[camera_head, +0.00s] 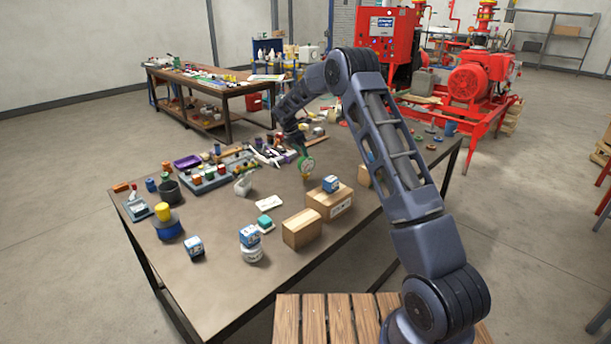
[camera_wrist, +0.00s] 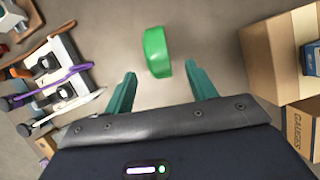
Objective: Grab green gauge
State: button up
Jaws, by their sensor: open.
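In the head view my arm reaches down over the bench to the gauge, and the fingers are small and partly hidden there.
Cardboard boxes (camera_head: 330,200) stand to the right of the gauge; one box (camera_wrist: 275,55) is close in the wrist view. A tool rack (camera_wrist: 58,80) with coloured handles lies to the left. Bare bench top surrounds the gauge. A white tray (camera_head: 269,203) lies nearer the front.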

aim_at(307, 165)
jog(key=x, duration=1)
jog(key=shift+w+f, duration=0.15)
jog(key=shift+f, duration=0.05)
jog(key=c, duration=1.2)
